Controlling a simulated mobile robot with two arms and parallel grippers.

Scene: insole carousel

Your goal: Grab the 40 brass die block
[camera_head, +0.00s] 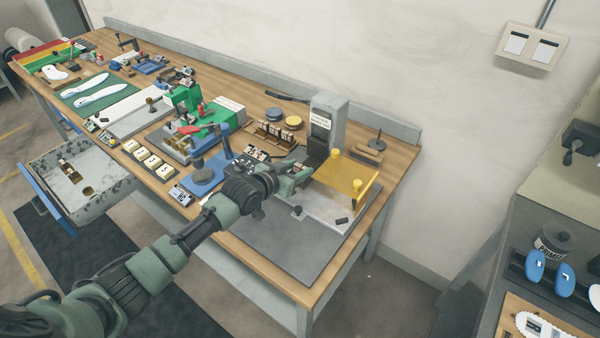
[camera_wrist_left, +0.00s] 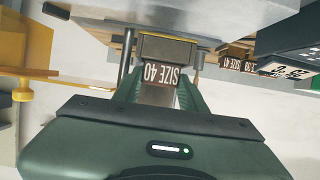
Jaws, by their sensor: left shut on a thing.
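The 40 brass die block (camera_wrist_left: 165,48) shows in the left wrist view, with a brown label reading "SIZE 40" upside down. My left gripper (camera_wrist_left: 159,92) is shut on it, with a green finger on each side of the label. In the head view my left gripper (camera_head: 300,174) is over the workbench, in front of the grey upright unit and left of the yellow plate. The block cannot be made out clearly there. My right gripper is not in view.
A rack of die blocks (camera_head: 270,136) stands behind and left of the gripper; a "SIZE 41" label (camera_wrist_left: 237,64) shows in the wrist view. The grey upright unit (camera_head: 327,120) and yellow plate (camera_head: 352,184) are close by. The grey mat (camera_head: 290,245) in front is mostly clear.

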